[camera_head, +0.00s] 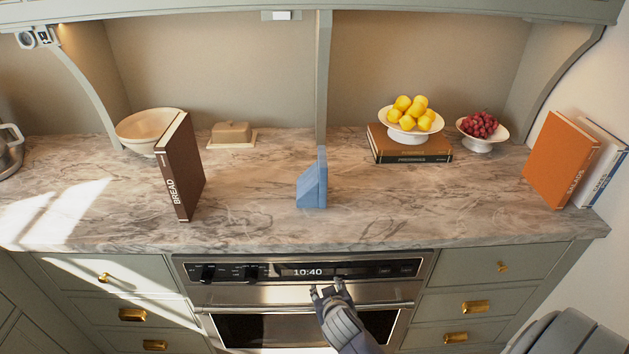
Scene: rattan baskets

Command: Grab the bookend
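The blue bookend (313,188) stands upright on the marble counter, near the middle, with a tall back plate and a sloped wedge side. Nothing touches it. My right gripper (326,288) is in front of the oven, in the lower middle of the head view, nearer than the counter's front edge and apart from the bookend. Its two fingertips are apart with nothing between them. My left gripper is not in view.
A brown BREAD book (180,168) stands left of the bookend. Stacked books (410,147) bear a bowl of yellow fruit; orange and white books (562,160) stand at right. A vertical post (322,70) rises behind the bookend. Counter around the bookend is clear.

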